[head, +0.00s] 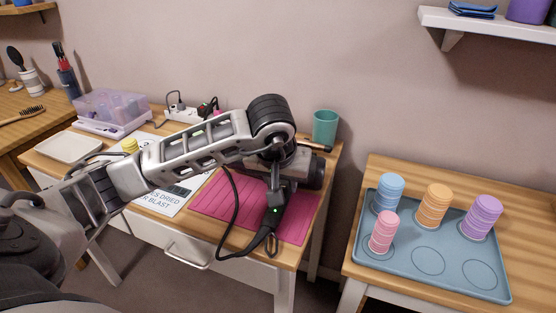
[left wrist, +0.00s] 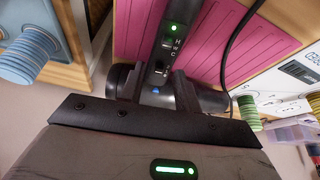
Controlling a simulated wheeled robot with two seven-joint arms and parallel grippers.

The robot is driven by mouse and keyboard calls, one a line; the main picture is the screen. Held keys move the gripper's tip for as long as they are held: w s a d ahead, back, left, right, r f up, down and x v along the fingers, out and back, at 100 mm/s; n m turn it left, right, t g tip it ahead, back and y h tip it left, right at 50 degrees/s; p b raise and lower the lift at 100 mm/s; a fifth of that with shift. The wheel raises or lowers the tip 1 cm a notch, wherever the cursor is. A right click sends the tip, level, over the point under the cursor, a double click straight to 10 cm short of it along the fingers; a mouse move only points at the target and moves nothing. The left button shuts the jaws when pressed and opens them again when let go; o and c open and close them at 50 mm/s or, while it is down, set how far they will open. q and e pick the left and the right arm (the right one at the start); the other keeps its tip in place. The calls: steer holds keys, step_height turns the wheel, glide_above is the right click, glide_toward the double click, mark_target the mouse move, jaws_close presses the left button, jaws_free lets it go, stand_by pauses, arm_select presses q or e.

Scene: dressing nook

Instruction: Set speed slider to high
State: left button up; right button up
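A dark hair dryer (head: 314,174) is over the pink mat (head: 222,203), its handle toward the front with a green light and its cord looping down. My left gripper (head: 281,178) comes down on it from above. In the left wrist view, the two fingers lie on either side of the handle (left wrist: 177,35), near the dark barrel (left wrist: 213,99), and look closed on it. The handle face shows a green light, letters H, W, C and a small dark switch (left wrist: 160,68); its exact setting is too small to tell. A blue button (left wrist: 156,90) shows between the fingers. My right gripper is out of view.
A printed sheet (head: 166,203) lies left of the mat. A teal cup (head: 325,127) stands at the back right, with a power strip (head: 181,114) and clear box (head: 111,108) at the back left. A side table holds a blue tray (head: 477,274) with coloured stacks.

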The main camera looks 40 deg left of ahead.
arm_select(q)
steer(key=p+v, duration=0.2)
steer(key=v, duration=1.2)
steer(key=shift+s+r, duration=0.25)
steer(key=shift+r, duration=0.1)
steer(key=shift+d, duration=0.1)
